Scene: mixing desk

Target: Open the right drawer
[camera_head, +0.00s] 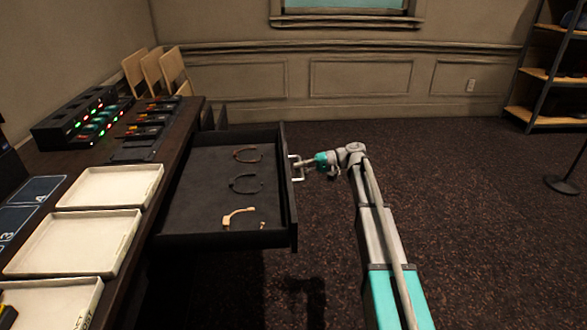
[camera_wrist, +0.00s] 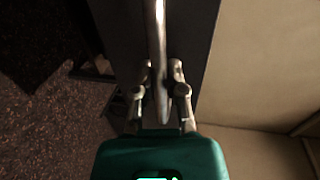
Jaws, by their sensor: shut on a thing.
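The right drawer (camera_head: 205,205) is a dark drawer pulled well out from the desk, with its inside showing in the head view. Its metal handle (camera_head: 296,168) is on the front panel, which also fills the upper middle of the wrist view. My gripper (camera_head: 302,164) is at the handle, outside the drawer front. In the wrist view its fingers (camera_wrist: 161,85) are closed on either side of the handle bar (camera_wrist: 160,40). Inside the drawer lie a red headband-like item (camera_head: 248,155), a dark one (camera_head: 246,184) and a tan one (camera_head: 240,216).
White trays (camera_head: 112,186) line the desk top (camera_head: 187,125) at left. A rack with lit devices (camera_head: 90,120) stands at the desk's back, near wooden panels (camera_head: 158,72). A shelf (camera_head: 548,75) and a stand base (camera_head: 565,185) are at far right.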

